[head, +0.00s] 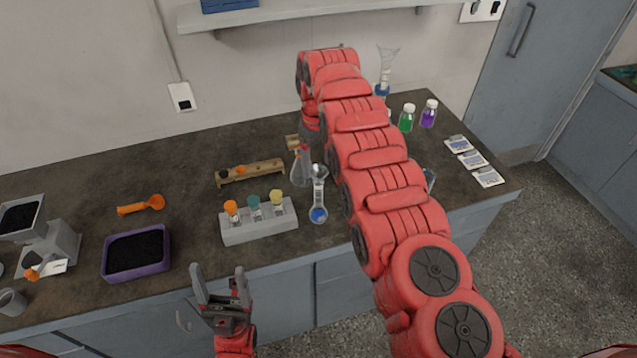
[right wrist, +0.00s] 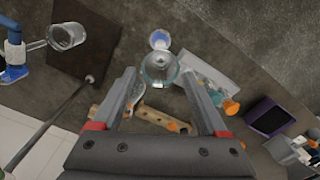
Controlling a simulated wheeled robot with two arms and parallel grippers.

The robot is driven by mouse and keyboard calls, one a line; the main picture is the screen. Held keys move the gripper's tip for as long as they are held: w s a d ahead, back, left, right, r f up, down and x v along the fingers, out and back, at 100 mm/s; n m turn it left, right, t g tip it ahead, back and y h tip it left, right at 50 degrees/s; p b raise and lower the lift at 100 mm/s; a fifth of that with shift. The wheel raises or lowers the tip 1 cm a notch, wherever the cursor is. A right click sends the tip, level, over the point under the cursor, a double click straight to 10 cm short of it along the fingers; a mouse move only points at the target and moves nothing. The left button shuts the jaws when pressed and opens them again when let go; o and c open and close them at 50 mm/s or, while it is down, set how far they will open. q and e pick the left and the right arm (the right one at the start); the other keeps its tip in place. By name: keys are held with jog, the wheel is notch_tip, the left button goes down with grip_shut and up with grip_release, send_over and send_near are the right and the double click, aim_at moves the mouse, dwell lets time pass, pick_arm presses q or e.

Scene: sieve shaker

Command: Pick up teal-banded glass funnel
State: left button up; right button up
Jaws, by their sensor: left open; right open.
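In the right wrist view the round glass (right wrist: 159,69) shows between the fingertips. My left gripper (head: 221,285) is open and empty in front of the bench.
A clear conical flask (head: 301,168) stands close beside the funnel. A grey rack (head: 260,229) holds orange-, teal- and yellow-topped pieces. A wooden rack (head: 250,172) lies behind it. A purple tray (head: 136,277) is left. Another glass vessel (head: 388,63) stands on a blue-clamped stand at the back.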

aim_at(318, 175)
jog(key=shift+s+a+f, duration=0.1)
jog(key=shift+f, duration=0.4)
jog(key=shift+s+d+f+p, duration=0.1)
jog(key=shift+d+f+p, duration=0.05)
jog(key=shift+f+p, duration=0.4)
jog(key=shift+d+f+p, duration=0.1)
jog(key=shift+f+p, duration=0.35)
jog(key=shift+f, duration=0.8)
jog(key=c, duration=1.2)
jog(key=shift+o, duration=0.2)
